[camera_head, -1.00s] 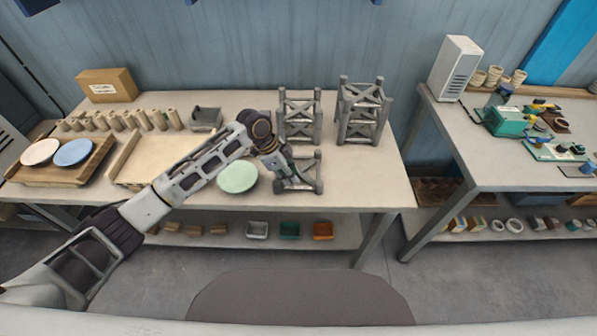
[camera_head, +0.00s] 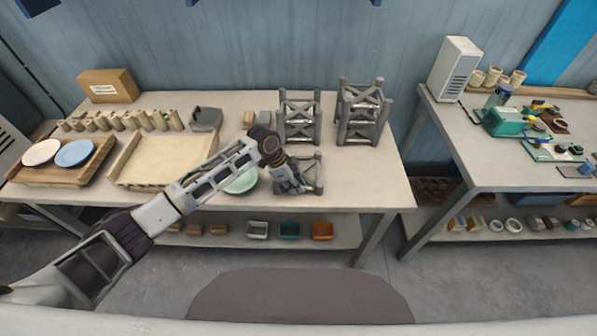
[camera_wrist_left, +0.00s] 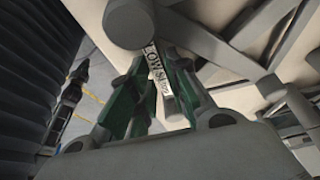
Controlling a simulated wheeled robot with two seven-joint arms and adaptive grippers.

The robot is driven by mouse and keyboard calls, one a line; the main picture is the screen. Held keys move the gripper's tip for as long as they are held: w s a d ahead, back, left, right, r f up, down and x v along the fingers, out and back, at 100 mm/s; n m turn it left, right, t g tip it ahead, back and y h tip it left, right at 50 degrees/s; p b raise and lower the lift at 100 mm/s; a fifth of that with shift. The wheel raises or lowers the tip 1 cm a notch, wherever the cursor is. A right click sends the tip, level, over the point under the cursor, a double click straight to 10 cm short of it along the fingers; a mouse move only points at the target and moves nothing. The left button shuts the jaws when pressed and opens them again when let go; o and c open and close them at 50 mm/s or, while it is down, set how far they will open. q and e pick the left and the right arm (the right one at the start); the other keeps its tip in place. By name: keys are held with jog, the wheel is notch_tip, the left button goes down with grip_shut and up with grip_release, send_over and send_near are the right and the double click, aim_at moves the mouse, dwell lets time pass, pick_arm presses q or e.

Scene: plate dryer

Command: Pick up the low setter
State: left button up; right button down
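The low setter (camera_head: 318,174) is a low grey frame of bars on the table, in front of the two taller frames. My left gripper (camera_head: 303,188) is down at its left front part and hides some of it. In the left wrist view, a grey bar with a partly readable "LOW S…" label (camera_wrist_left: 156,66) shows between the green-padded fingers of my left gripper (camera_wrist_left: 160,72). The fingers stand apart on either side of the bar; firm contact does not show. My right gripper is not in view.
Two tall grey frames (camera_head: 299,118) (camera_head: 363,112) stand close behind. A green plate (camera_head: 242,183) lies just left, partly under my left arm. A pale tray (camera_head: 168,158), a wooden tray with two plates (camera_head: 60,173) and several small cylinders are farther left. The table's right front is clear.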

pick_arm(q)
jog(key=shift+d+f, duration=0.2)
jog(key=shift+f, duration=0.35)
grip_shut()
